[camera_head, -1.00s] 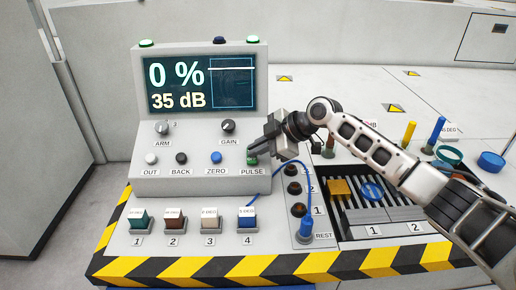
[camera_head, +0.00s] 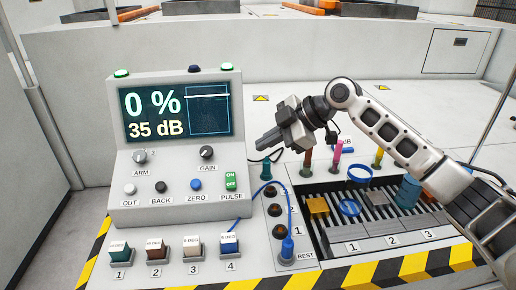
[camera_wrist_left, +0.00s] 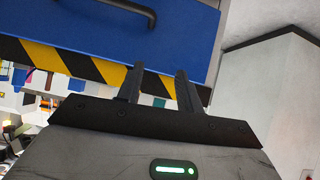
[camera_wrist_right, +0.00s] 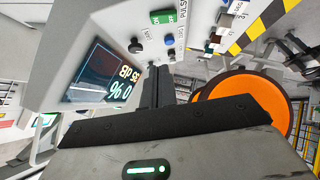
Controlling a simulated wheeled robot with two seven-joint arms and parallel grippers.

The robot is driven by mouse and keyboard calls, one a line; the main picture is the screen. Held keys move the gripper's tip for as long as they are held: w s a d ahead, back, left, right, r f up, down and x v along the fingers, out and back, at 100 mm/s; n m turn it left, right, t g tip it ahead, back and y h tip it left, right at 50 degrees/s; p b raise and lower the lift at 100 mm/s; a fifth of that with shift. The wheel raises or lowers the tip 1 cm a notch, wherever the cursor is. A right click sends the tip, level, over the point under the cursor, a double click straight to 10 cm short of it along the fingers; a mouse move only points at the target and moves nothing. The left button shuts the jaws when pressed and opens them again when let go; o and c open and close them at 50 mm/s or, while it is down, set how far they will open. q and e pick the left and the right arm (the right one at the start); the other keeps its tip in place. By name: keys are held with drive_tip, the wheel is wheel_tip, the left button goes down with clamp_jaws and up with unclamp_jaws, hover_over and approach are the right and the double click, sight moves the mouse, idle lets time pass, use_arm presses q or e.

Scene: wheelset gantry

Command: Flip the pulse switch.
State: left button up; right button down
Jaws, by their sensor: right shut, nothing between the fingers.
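The pulse switch (camera_head: 231,181) is a green rocker marked ON and OFF, above the PULSE label at the right of the console front. It also shows in the right wrist view (camera_wrist_right: 163,17). I cannot tell which way it is tipped. My right gripper (camera_head: 260,145) is shut and empty, above and to the right of the switch, apart from it. Its closed fingers also show in the right wrist view (camera_wrist_right: 154,72). My left gripper (camera_wrist_left: 159,75) is open and empty in the left wrist view, near a blue panel; it is outside the head view.
The console screen (camera_head: 176,111) reads 0 % and 35 dB. The GAIN knob (camera_head: 207,152) and ZERO button (camera_head: 196,185) are near the switch. A blue cable (camera_head: 258,198) loops beside the console. A slotted tray (camera_head: 378,225) with parts lies to the right.

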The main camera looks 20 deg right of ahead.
drive_tip(key=shift+s+m+g, duration=0.3)
drive_tip(key=shift+g, duration=0.3)
hover_over(227, 183)
drive_tip(key=s+d, duration=0.2)
drive_tip(key=s, duration=0.1)
wheel_tip(227, 183, down, 6)
drive_tip(key=f, duration=0.2)
drive_tip(key=w+f+p, duration=0.1)
drive_tip(key=shift+w+d+f, duration=0.15)
drive_tip(key=shift+d+f, duration=0.05)
drive_tip(key=shift+f, duration=0.2)
drive_tip(key=shift+w+f, duration=0.1)
drive_tip(key=shift+f, duration=0.4)
